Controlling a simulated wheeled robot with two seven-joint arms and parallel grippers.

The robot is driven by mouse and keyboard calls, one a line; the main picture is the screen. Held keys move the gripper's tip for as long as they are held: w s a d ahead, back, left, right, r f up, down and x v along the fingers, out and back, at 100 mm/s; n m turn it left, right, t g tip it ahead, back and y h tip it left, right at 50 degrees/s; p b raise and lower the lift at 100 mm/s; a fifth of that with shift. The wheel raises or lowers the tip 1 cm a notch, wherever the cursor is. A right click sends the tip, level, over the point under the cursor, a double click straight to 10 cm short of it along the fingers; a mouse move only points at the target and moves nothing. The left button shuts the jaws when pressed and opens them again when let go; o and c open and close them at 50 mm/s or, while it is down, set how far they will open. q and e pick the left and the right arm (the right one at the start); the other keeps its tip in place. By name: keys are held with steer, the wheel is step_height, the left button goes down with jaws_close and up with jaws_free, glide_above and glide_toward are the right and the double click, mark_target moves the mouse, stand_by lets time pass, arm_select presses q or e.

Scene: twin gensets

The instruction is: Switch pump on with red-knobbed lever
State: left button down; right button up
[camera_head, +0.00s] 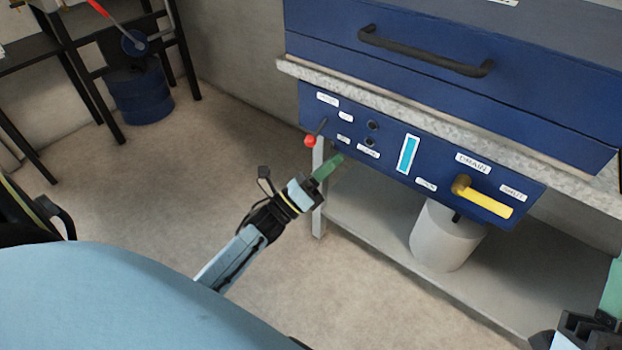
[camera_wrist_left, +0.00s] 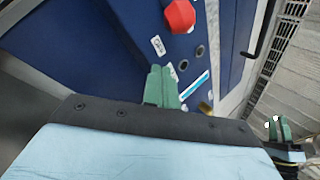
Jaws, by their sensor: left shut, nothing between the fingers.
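The lever with a red knob (camera_head: 310,141) sticks out from the left end of the blue control panel (camera_head: 447,191), between small white labels. In the left wrist view the red knob (camera_wrist_left: 180,16) is at the top, beyond the fingertips. My left gripper (camera_head: 329,168) has green fingers, shut and empty, in front of the panel, below and right of the knob in the head view. The same fingers (camera_wrist_left: 161,84) are together in the left wrist view, apart from the knob. My right gripper (camera_head: 612,290) is partly in view at the lower right edge; its jaws are cut off.
A yellow drain handle (camera_head: 483,197) sits at the panel's right. A blue lid with a black bar handle (camera_head: 425,52) is above. A grey cylinder (camera_head: 445,236) stands on the lower shelf. A blue drum (camera_head: 141,96) is at the upper left. Open floor lies left of the bench.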

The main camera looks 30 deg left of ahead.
mark_target(318, 131)
arm_select(q)
steer(key=shift+s+a+r, duration=0.2)
steer(key=shift+a+r, duration=0.1)
steer(key=shift+a, duration=0.3)
steer(key=shift+s+a+r, duration=0.25)
steer(key=shift+a+r, duration=0.05)
steer(key=shift+a, duration=0.25)
steer(key=shift+s+a+r, duration=0.2)
steer(key=shift+a+r, duration=0.1)
steer(key=shift+a, duration=0.3)
arm_select(e)
steer(key=shift+s+d+r+t, duration=0.1)
steer(key=shift+s+r+t, duration=0.15)
steer(key=shift+s+t, duration=0.25)
steer(key=shift+w, duration=0.2)
